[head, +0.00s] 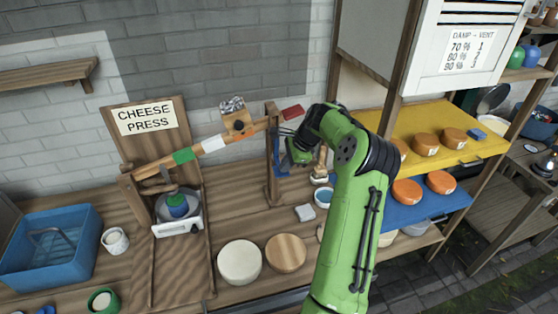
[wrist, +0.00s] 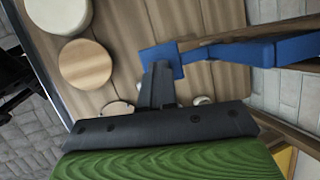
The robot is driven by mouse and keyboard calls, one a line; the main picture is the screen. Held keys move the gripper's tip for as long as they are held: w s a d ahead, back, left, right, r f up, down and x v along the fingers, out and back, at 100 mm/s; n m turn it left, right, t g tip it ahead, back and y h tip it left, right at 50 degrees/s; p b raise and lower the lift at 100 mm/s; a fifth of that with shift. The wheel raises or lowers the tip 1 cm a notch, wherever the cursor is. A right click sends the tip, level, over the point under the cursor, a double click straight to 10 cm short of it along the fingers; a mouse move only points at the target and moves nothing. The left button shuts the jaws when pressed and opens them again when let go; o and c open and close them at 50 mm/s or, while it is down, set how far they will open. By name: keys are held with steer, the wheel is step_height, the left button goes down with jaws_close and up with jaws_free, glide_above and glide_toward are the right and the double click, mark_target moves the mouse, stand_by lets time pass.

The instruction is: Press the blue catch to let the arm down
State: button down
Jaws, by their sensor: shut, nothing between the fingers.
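The blue catch shows in the wrist view as a square plate (wrist: 172,56) on a blue bar running right to a wooden post. In the head view the catch (head: 281,160) sits on the post, partly behind my gripper. My gripper (wrist: 160,68) is shut and empty. Its tips overlap the plate's edge in the wrist view; I cannot tell whether they touch. The press's wooden arm (head: 227,136), with green and white bands and a red end, slopes up to the right, its raised end at the post. A block with a grey lump sits on it.
The cheese press board (head: 148,118) stands behind a white scale (head: 178,226) under the arm's low side. Two round discs (head: 240,262) lie on the bench. A blue tub (head: 50,245) is at left. Yellow and blue shelves (head: 470,150) with cheeses stand close right of my arm.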

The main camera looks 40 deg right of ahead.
steer(key=shift+f, duration=0.45)
steer(key=shift+r, duration=0.15)
steer(key=a+p+v, duration=0.1)
steer(key=p+v, duration=0.4)
steer(key=v, duration=0.2)
steer(key=shift+d+r, duration=0.3)
steer(key=shift+r, duration=0.15)
